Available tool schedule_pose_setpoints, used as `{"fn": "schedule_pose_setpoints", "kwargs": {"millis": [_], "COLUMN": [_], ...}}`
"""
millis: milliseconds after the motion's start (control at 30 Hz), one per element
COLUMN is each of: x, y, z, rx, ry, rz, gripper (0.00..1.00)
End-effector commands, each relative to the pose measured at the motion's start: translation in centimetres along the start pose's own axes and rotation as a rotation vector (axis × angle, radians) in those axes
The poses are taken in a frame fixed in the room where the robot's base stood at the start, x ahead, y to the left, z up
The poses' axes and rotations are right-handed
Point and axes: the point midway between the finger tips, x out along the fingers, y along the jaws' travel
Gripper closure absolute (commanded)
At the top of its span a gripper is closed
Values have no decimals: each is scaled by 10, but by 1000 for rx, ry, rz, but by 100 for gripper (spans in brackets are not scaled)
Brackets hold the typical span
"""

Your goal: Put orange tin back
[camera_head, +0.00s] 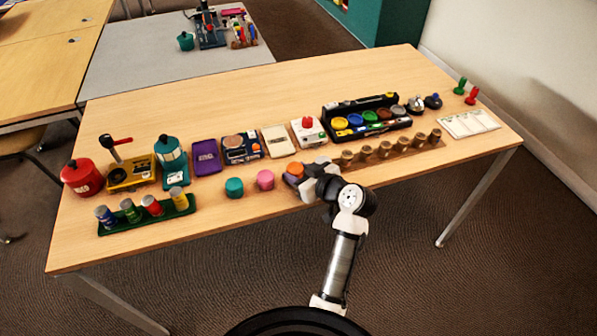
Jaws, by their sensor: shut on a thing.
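The orange tin (296,169) is in the middle of the table's near side, at the left end of my gripper (305,179). My gripper is shut on it, though the jaws and the tin's lower part are partly hidden. A purple tin (288,181) shows just below and left of the orange one; I cannot tell whether they touch. A pink tin (265,180) and a teal tin (234,188) stand upright in a row to the left, apart from my gripper.
A green rack (131,225) with several coloured cylinders lies at the front left. A wooden strip (405,152) with several brown knobs runs to the right of my gripper. Behind are a purple box (206,157), a red-knobbed white box (308,132) and a black paint tray (366,118).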

Motion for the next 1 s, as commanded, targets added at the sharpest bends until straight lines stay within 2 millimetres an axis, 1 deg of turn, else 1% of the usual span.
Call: {"fn": "schedule_pose_setpoints", "kwargs": {"millis": [167, 200, 233, 267, 500, 633, 767, 1000], "x": [2, 1, 1, 1, 1, -3, -24, -77], "y": [0, 0, 0, 0, 0, 0, 2, 2], "z": [4, 3, 3, 3, 2, -2, 1, 1], "rx": [0, 0, 0, 0, 0, 0, 1, 0], "ry": [0, 0, 0, 0, 0, 0, 0, 1], "rz": [0, 0, 0, 0, 0, 1, 5, 6], "gripper": [86, 55, 51, 50, 50, 50, 50, 50]}}
